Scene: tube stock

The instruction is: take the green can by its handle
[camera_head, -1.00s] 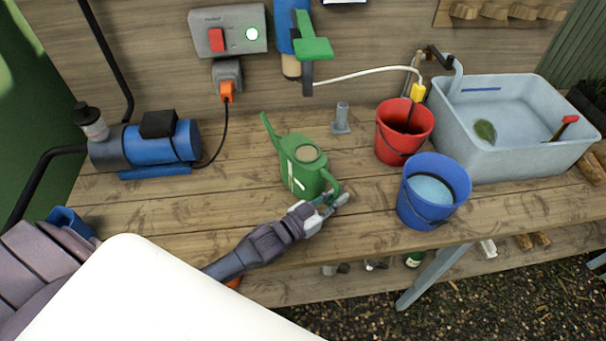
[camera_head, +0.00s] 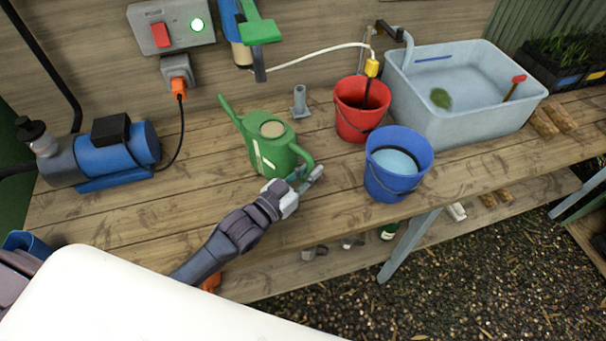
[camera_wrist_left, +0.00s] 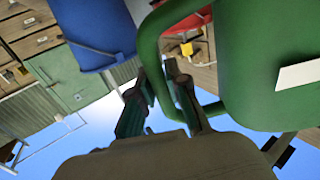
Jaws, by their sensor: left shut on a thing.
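The green can (camera_head: 262,143) stands upright on the wooden bench in the head view, its spout toward the upper left and its handle (camera_head: 304,154) toward the lower right. My left gripper (camera_head: 308,180) is at the handle, in front of the can. In the left wrist view the can (camera_wrist_left: 265,65) fills the right side, and its handle (camera_wrist_left: 148,50) passes between the fingers of my left gripper (camera_wrist_left: 160,85), which is shut on it. The fingers hide part of the handle. My right gripper does not show.
A blue bucket (camera_head: 398,180) with water stands right of the gripper, with a red bucket (camera_head: 360,122) behind it. A grey basin (camera_head: 460,122) is at the back right and a blue pump (camera_head: 118,150) at the left. The bench (camera_head: 130,220) is clear in front.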

